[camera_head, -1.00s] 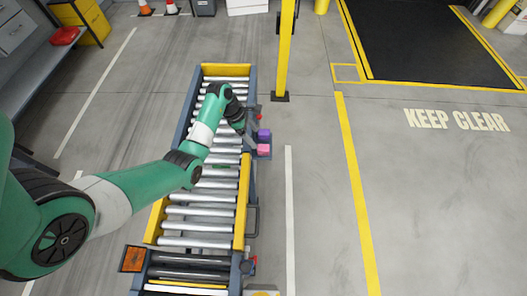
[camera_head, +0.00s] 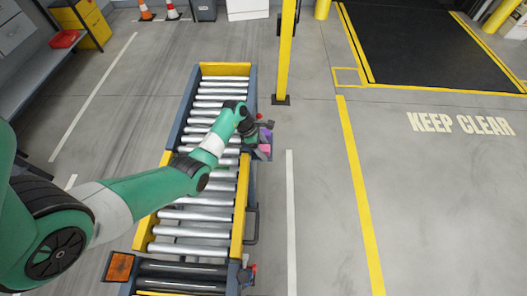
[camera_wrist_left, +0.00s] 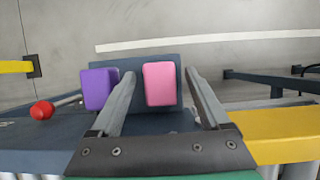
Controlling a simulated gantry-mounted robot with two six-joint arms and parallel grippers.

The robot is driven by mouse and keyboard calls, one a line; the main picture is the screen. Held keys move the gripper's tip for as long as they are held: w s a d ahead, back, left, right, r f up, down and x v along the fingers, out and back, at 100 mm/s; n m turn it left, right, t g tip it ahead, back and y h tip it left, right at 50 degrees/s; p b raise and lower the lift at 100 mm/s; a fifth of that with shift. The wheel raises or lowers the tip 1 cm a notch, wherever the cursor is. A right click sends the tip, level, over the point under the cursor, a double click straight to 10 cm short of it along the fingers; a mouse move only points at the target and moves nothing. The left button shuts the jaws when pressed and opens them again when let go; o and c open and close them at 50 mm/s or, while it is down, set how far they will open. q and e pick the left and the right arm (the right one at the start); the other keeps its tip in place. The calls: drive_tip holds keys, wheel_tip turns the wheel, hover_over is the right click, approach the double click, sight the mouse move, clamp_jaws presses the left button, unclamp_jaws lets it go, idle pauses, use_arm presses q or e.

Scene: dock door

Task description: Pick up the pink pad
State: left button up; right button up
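The pink pad (camera_wrist_left: 159,83) lies on a small blue-grey shelf (camera_wrist_left: 150,62) at the conveyor's side. In the left wrist view it shows between the two fingers of my left gripper (camera_wrist_left: 159,73), which is open with a gap on each side of the pad. I cannot tell how far the fingertips are above it. In the head view the pink pad (camera_head: 265,149) is partly hidden by my gripper. A purple pad (camera_wrist_left: 98,89) sits beside it, just outside the left finger. My right gripper is not in view.
The roller conveyor (camera_head: 205,200) with yellow side rails lies under my left arm. A red knob (camera_wrist_left: 42,111) is left of the purple pad in the wrist view. A yellow post (camera_head: 286,50) stands beyond the shelf. The floor to the right is clear.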

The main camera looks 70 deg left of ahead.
sight(268, 150)
use_arm(q)
clamp_jaws()
drive_tip(key=shift+r, duration=0.15)
drive_tip(key=shift+r+p, duration=0.25)
drive_tip(key=shift+p, duration=0.05)
drive_tip(key=r+p, duration=0.2)
drive_tip(key=r, duration=0.1)
drive_tip(key=r+p, duration=0.1)
drive_tip(key=shift+s+d+r, duration=0.15)
drive_tip(key=shift+s+d, duration=0.1)
drive_tip(key=s+d+r+p, duration=0.2)
drive_tip(key=s+d, duration=0.1)
drive_tip(key=s+d+r+p, duration=0.5)
drive_tip(key=s+d+r, duration=0.1)
drive_tip(key=s, duration=0.1)
drive_tip(key=shift+p, duration=0.3)
drive_tip(key=shift+a, duration=0.1)
